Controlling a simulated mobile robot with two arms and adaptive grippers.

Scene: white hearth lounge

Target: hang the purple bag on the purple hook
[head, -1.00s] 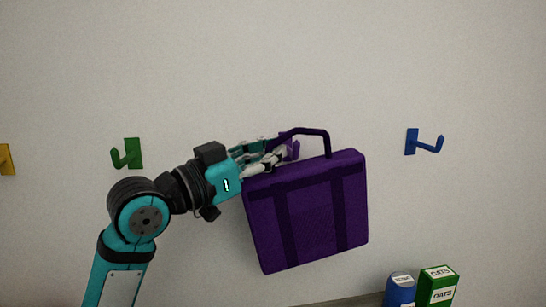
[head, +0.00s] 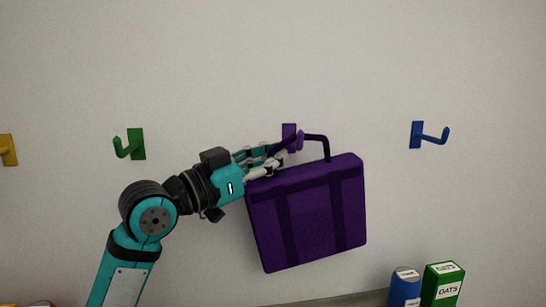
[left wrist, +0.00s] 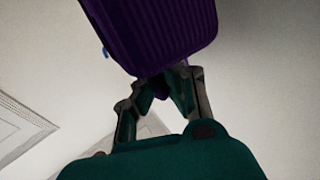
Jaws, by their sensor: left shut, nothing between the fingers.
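The purple bag (head: 308,217) is in front of the wall, tilted with its right side higher. Its dark handle crosses the purple hook (head: 289,131), whose plate shows above the handle. Whether the handle rests in the hook is hard to tell. My left gripper (head: 281,159) is shut at the bag's upper left, by the left part of the handle, with nothing clearly gripped. In the left wrist view the bag (left wrist: 155,35) fills the top, and the fingertips (left wrist: 165,84) come together just below it, partly in shadow. My right gripper is not in view.
A green hook (head: 130,144) is to the left and a blue hook (head: 429,134) to the right. A yellow hook (head: 8,150) is at the left edge. A blue container (head: 404,288) and a green oats box (head: 441,286) stand lower right. The wall above is clear.

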